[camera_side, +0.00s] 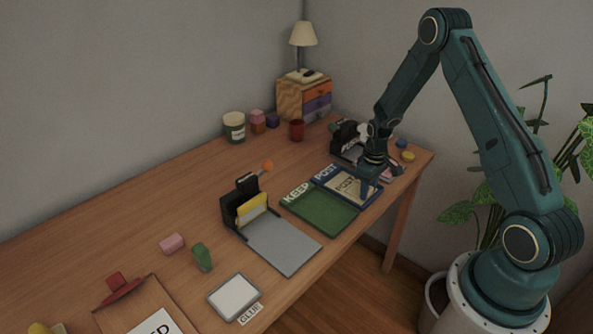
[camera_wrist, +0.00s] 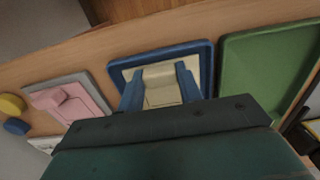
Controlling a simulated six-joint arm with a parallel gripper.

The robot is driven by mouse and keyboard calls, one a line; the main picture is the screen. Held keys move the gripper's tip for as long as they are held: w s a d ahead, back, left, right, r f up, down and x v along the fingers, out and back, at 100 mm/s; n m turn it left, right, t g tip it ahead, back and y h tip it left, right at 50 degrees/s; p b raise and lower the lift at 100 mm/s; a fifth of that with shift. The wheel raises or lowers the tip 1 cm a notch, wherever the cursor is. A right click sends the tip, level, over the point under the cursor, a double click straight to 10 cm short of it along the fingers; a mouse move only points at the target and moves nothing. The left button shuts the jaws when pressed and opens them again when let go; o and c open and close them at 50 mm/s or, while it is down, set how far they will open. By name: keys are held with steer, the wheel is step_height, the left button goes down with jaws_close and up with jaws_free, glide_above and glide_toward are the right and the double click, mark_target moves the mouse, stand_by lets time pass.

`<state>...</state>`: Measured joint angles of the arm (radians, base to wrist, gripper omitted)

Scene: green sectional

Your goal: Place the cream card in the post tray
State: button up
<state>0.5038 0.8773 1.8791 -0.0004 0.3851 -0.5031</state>
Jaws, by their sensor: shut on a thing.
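The blue-rimmed post tray (camera_side: 369,201) lies near the table's front edge in the side view, with a POST label at its back. It also shows in the wrist view (camera_wrist: 207,58). My gripper (camera_side: 367,187) is low over the tray, fingers pointing down.
The green KEEP tray (camera_side: 322,212) adjoins the post tray. A grey panel (camera_side: 285,244) with a black rack (camera_side: 231,208) holding a yellow card is nearer. A dark rack (camera_side: 343,135) stands behind my gripper. A pink piece (camera_wrist: 67,103) and a yellow disc (camera_wrist: 11,105) lie beside the tray.

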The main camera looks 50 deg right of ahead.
steer(key=shift+f, duration=0.15)
steer(key=o, duration=1)
step_height(320, 180, up, 12)
steer(key=shift+r, duration=0.2)
steer(key=shift+r, duration=0.1)
stand_by(0.6)
